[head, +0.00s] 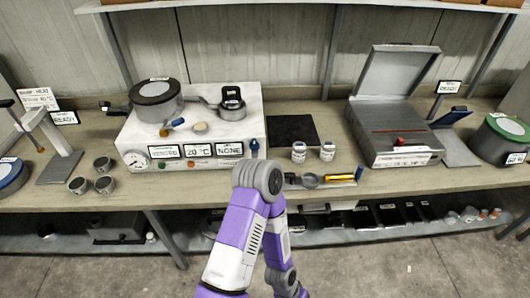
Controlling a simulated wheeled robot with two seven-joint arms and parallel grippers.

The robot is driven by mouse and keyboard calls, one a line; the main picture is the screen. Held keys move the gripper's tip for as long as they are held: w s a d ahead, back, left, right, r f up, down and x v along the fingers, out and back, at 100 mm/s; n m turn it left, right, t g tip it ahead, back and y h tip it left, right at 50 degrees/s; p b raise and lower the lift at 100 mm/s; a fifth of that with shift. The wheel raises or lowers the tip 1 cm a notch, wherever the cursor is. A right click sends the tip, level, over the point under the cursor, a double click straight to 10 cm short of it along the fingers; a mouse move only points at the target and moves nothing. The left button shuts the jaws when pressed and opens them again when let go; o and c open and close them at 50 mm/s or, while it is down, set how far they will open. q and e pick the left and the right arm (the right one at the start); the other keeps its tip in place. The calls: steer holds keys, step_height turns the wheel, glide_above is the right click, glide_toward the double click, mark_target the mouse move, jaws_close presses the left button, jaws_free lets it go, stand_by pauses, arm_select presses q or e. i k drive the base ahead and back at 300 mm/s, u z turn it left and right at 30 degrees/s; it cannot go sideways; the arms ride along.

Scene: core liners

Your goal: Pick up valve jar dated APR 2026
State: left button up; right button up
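Two small pale jars with labels and dark bands stand side by side on the bench, just right of the white machine. They are the left jar (299,153) and the right jar (327,152). Their labels are too small to read, so I cannot tell which one bears APR 2026. Both look upright and a small gap separates them. A purple and white arm of mine rises at the bottom centre, its grey elbow in front of the bench edge. Neither of my grippers shows in the head view.
A white machine (190,150) reading VENTED, 20 °C and NONE stands left of the jars. A black mat (293,130) lies behind them. A tray with a yellow cylinder (340,177) lies in front. An open grey case (390,135) stands to the right.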

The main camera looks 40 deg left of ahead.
mark_target(299, 148)
steer(key=u, duration=1.4)
steer(key=i, duration=0.15)
steer(key=z, duration=0.05)
